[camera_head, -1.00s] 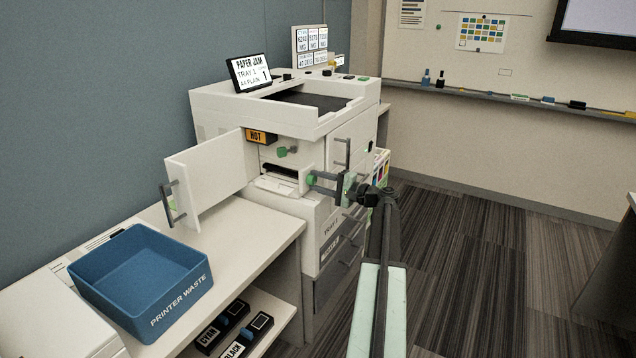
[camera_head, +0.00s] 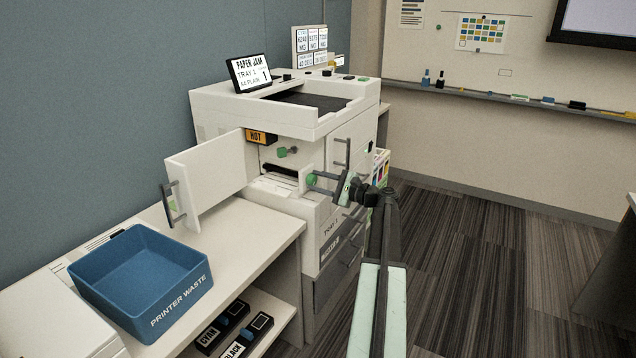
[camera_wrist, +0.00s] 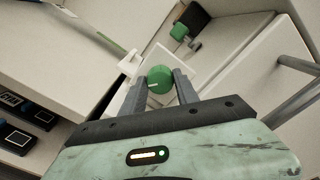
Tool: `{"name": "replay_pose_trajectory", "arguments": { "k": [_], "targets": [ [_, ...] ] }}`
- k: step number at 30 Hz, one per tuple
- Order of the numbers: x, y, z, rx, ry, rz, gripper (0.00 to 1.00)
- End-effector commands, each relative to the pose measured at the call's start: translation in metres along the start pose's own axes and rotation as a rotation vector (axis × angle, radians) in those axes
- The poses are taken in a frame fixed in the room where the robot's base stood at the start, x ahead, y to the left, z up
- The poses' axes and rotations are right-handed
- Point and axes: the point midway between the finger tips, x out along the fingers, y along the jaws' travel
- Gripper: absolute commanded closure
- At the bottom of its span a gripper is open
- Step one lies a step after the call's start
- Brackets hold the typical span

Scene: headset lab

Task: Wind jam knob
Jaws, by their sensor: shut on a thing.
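The green jam knob (camera_wrist: 159,80) sits between the two fingers of my gripper (camera_wrist: 160,92) in the wrist view, and the fingers are shut on it. A pale line shows on the knob's face. In the head view the knob (camera_head: 311,180) is at the printer's front, on a white plate, and my gripper (camera_head: 322,184) reaches it from the right. The white printer (camera_head: 235,112) has its side door (camera_head: 205,178) open to the left. Its screen (camera_head: 250,73) reads PAPER JAM, TRAY 1.
A second green knob (camera_head: 282,152) is inside the open bay, below an orange HOT label (camera_head: 261,136). A blue PRINTER WASTE bin (camera_head: 190,306) stands on the table at left. CYAN and BLACK boxes lie on the shelf below. Carpet at right is clear.

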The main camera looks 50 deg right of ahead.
Motion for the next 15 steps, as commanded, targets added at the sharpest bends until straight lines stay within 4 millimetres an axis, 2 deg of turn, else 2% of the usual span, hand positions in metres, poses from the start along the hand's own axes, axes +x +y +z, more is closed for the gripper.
{"name": "replay_pose_trajectory", "arguments": {
  "k": [10,11,12,15],
  "targets": [
    [-0.0010,0.0011,-0.0007,0.000,0.002,0.003,1.00],
    [-0.0010,0.0011,-0.0007,0.000,0.002,0.003,0.61],
    [-0.0010,0.0010,-0.0007,0.000,0.002,0.003,0.55],
    [-0.0007,0.0009,-0.0005,0.000,0.002,0.002,0.55]
  ]
}}
